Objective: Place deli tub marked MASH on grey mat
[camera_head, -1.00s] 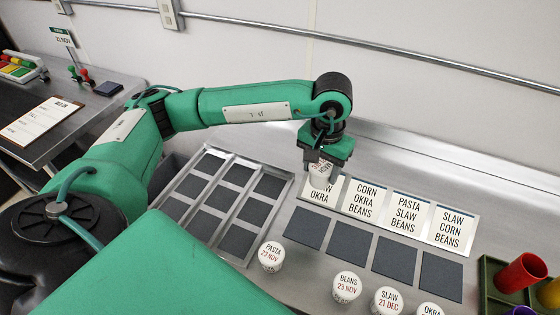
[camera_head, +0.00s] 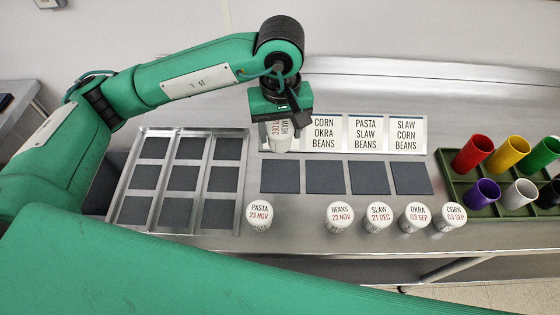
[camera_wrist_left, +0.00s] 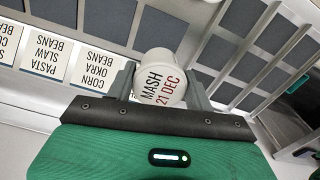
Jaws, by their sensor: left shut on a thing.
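The white deli tub marked MASH, 21 DEC (camera_head: 281,137) is between the fingers of my left gripper (camera_head: 280,122), which is shut on it. In the left wrist view the tub (camera_wrist_left: 160,70) shows its lid label, with a finger of the gripper (camera_wrist_left: 159,88) on each side. In the head view the tub is in front of the leftmost menu card, hiding most of it. Four-sided dark grey mats (camera_head: 280,177) lie in a row on the steel counter, nearer than the cards, and look bare. My right gripper is not in view.
A divided tray with dark grey squares (camera_head: 136,211) is at left. Tubs marked PASTA (camera_head: 259,216), BEANS (camera_head: 340,218), SLAW (camera_head: 378,218), OKRA (camera_head: 415,216) and CORN (camera_head: 450,216) stand along the front. A green crate (camera_head: 450,188) with coloured cups is at right.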

